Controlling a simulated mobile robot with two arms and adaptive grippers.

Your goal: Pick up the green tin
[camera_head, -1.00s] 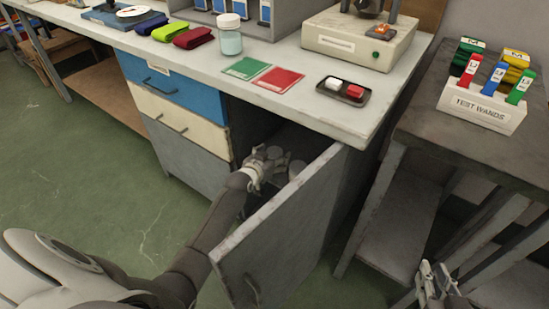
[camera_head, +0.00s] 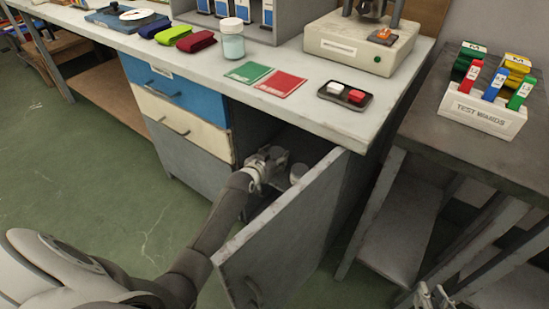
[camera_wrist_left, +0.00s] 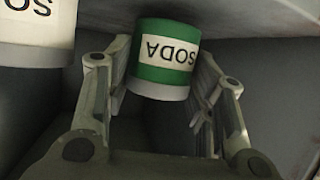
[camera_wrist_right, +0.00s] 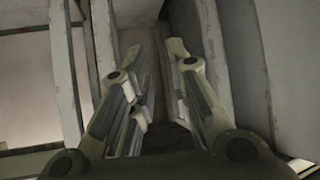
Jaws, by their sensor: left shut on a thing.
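The green tin (camera_wrist_left: 165,60), with a white label reading "SODA" upside down, is between the fingers of my left gripper in the left wrist view (camera_wrist_left: 160,85). The fingers are closed on its sides. In the head view my left gripper (camera_head: 270,164) is inside the open cupboard under the bench, and the tin there is mostly hidden by the gripper. My right gripper (camera_wrist_right: 157,60) is open and empty, low at the right in the head view (camera_head: 432,299).
The grey cupboard door (camera_head: 285,235) stands open, close to my left forearm. The bench top (camera_head: 330,118) is above.

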